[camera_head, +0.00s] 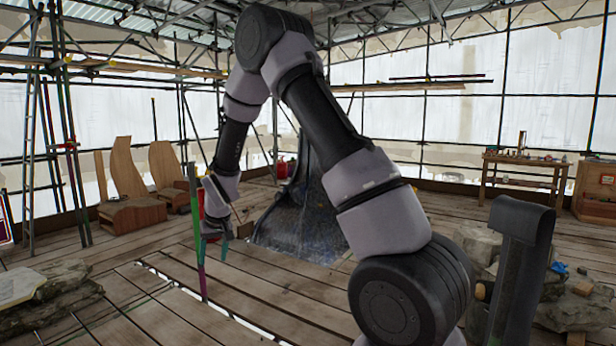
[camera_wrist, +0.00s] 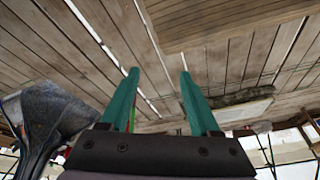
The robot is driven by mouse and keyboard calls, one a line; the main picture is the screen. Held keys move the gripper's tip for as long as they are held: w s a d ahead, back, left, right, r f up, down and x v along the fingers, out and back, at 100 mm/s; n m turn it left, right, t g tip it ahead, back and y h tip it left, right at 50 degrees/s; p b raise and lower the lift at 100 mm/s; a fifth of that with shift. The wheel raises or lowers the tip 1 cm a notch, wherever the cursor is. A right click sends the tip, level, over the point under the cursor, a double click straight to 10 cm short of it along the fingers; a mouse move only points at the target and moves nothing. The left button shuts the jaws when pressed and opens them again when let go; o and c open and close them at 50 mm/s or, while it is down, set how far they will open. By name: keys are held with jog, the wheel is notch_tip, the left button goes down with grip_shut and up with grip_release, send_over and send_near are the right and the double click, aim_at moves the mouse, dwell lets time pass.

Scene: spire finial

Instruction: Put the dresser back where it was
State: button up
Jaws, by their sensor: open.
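I cannot pick out the dresser with certainty in either view. My gripper (camera_head: 212,244) hangs left of centre in the head view, fingers down above the plank floor. In the wrist view my gripper (camera_wrist: 159,74) shows two teal fingers spread apart, with nothing between them. A dark wooden chest (camera_head: 597,190) stands at the far right edge.
A dark metal finial piece (camera_head: 300,225) stands behind the gripper. A workbench (camera_head: 525,170) with small items is at the back right. Stones lie at left (camera_head: 55,300) and right (camera_head: 575,305). Curved wooden pieces (camera_head: 125,170) stand back left. Open plank floor lies front left.

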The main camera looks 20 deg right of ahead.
jog(key=s+d+r+m, duration=0.1)
jog(key=s+d+r, duration=0.2)
jog(key=r, duration=0.4)
jog(key=s+d+r+m+t, duration=0.1)
jog(key=s+d+r, duration=0.25)
jog(key=r, duration=0.35)
jog(key=s+d+r+m, duration=0.1)
jog(key=s+d+r, duration=0.25)
jog(key=r, duration=0.45)
jog(key=s+d+r+m, duration=0.1)
jog(key=s+d+r, duration=0.1)
jog(key=s, duration=0.4)
jog(key=s+d+r+m+t, duration=0.1)
jog(key=s+d+r, duration=0.1)
jog(key=s+r, duration=0.2)
jog(key=s+d+r+m+t, duration=0.1)
jog(key=s+d+r, duration=0.2)
jog(key=s, duration=0.7)
jog(key=shift+s+y, duration=0.15)
jog(key=shift+y, duration=0.15)
jog(key=shift+r, duration=0.1)
